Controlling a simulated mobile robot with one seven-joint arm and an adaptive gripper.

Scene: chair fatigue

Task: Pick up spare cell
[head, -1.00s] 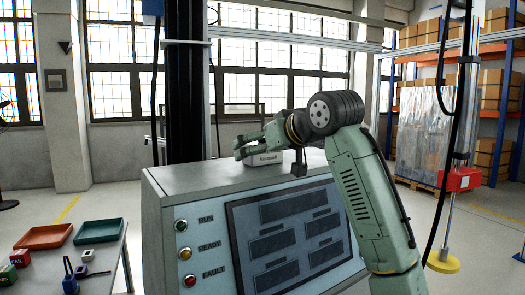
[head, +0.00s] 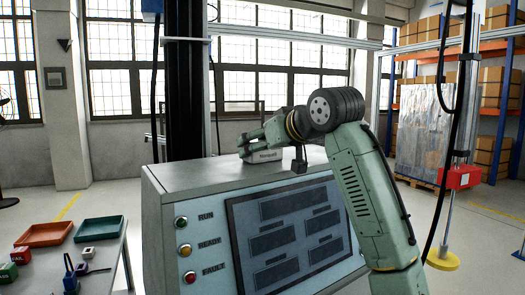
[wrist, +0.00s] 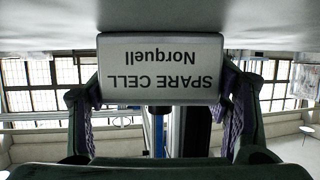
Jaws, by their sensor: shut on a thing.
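The spare cell (head: 264,156) is a pale grey block at the back of the grey cabinet's top (head: 220,174) in the head view. In the wrist view the spare cell (wrist: 160,68) appears upside down, with "SPARE CELL Norquell" on its face. My gripper (wrist: 160,90) has one finger at each side of it and is shut on it. In the head view my gripper (head: 252,143) reaches the cell from behind and above, partly covered by my wrist. I cannot tell whether the cell touches the cabinet top.
The cabinet's front has a dark screen (head: 290,232) and RUN, READY and FAULT lamps. At the left, a table holds a red-brown tray (head: 45,234), a green tray (head: 99,230) and small items. A dark column (head: 185,90) stands behind the cabinet.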

